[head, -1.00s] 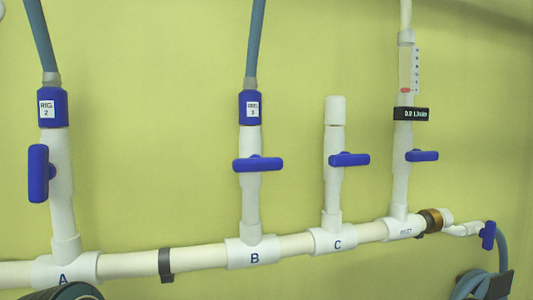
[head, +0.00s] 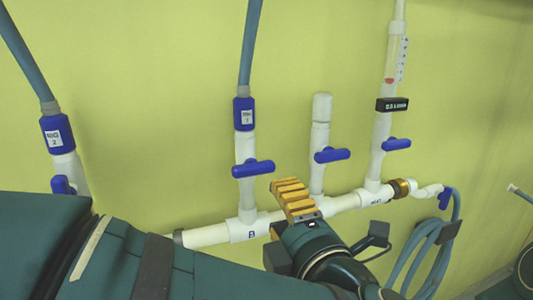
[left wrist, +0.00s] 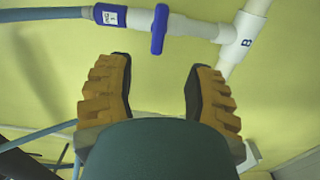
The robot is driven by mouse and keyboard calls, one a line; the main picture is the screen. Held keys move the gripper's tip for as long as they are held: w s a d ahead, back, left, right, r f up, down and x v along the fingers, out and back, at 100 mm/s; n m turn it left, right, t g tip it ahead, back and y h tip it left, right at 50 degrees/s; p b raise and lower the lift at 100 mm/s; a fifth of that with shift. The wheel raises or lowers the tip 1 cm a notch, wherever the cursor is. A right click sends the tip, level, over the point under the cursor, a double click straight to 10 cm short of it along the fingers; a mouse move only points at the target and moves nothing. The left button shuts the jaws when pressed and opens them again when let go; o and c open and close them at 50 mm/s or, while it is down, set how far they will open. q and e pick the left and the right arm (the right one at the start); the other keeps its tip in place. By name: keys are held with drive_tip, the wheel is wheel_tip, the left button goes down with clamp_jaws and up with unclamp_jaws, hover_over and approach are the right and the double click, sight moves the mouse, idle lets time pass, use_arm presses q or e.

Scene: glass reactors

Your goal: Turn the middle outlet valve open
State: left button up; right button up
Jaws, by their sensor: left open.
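The middle outlet valve is on branch B. Its blue handle (head: 253,168) lies crosswise to the white upright pipe, below a blue coupling (head: 244,113). In the left wrist view, the handle (left wrist: 159,29) is crosswise to the pipe, near the tee marked B (left wrist: 243,38). My left gripper (head: 293,196) is low and right of the handle in the head view, in front of the main pipe. In the left wrist view, its yellow-padded fingers (left wrist: 160,64) are spread apart and empty. The handle is beyond their tips, between them sideways and not touched.
Branch C's blue handle (head: 332,155) and the flowmeter branch's handle (head: 396,144) are to the right. Branch A's handle (head: 63,185) is partly behind my left arm. A coiled blue hose (head: 427,253) hangs at lower right.

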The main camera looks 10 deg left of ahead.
sight(255, 172)
use_arm(q)
drive_tip(key=p+x, duration=0.1)
drive_tip(key=x, duration=1.2)
drive_tip(key=shift+w+a+r+p, duration=0.1)
drive_tip(key=shift+w+a+p, duration=0.15)
drive_tip(key=shift+p, duration=0.15)
clamp_jaws()
